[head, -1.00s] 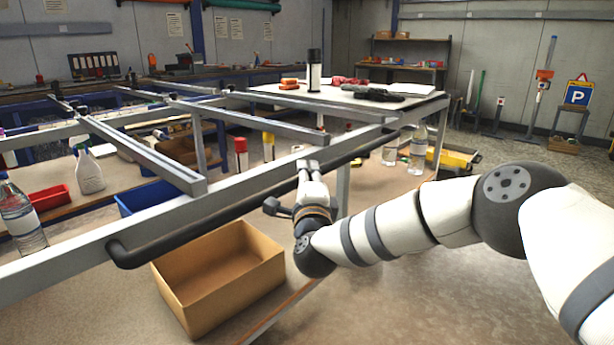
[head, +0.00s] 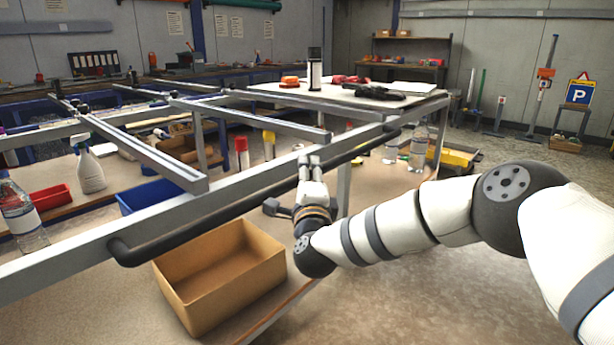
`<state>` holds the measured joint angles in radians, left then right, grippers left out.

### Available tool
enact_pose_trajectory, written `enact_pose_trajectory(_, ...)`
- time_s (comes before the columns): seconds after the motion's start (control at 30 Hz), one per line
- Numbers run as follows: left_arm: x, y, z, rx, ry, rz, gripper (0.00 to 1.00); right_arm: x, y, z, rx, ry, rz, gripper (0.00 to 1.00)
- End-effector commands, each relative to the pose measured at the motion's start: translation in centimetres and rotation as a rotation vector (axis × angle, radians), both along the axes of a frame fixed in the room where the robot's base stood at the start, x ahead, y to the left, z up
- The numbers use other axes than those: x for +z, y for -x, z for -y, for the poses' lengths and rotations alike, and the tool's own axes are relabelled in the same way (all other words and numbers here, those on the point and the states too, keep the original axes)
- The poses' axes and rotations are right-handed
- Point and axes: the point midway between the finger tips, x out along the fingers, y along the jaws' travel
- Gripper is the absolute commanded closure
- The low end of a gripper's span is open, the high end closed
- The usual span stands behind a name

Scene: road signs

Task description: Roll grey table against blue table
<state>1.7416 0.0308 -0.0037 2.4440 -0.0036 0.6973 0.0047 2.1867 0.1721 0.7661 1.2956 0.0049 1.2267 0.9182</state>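The grey table (head: 250,180) is a metal frame with open bars, a light top (head: 345,97) at its far end and a wooden lower shelf (head: 110,250). A black handle (head: 200,217) runs along its near side. My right gripper (head: 310,162) is at this handle, past its middle, and appears shut on it; the fingertips overlap the bar, so the contact is partly hidden. The blue table (head: 40,108), a long bench with blue edges, stands behind, along the back wall; the grey frame partly hides it. My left gripper is out of view.
The lower shelf carries a cardboard box (head: 220,278), bottles (head: 22,215) and bins (head: 150,197). Tools (head: 375,92) and a black-capped cylinder (head: 315,72) are on the top. Floor (head: 470,270) is open at right; a parking sign (head: 579,93) stands beyond.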

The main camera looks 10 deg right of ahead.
Motion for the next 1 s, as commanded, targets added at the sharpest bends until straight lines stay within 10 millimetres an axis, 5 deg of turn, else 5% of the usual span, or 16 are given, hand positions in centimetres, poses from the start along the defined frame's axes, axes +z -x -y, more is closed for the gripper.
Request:
enact_pose_trajectory(0.17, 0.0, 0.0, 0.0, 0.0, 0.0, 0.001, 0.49, 0.0, 1.2, -0.1, 0.0, 0.0, 0.002, 0.62)
enact_pose_trajectory(0.6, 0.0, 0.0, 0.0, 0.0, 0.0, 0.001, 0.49, -1.5, 11.1, -1.5, 0.001, 0.0, -0.002, 0.62)
enact_pose_trajectory(1.0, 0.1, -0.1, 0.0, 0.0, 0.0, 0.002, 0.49, -1.9, 12.0, -1.7, 0.007, 0.011, -0.011, 0.62)
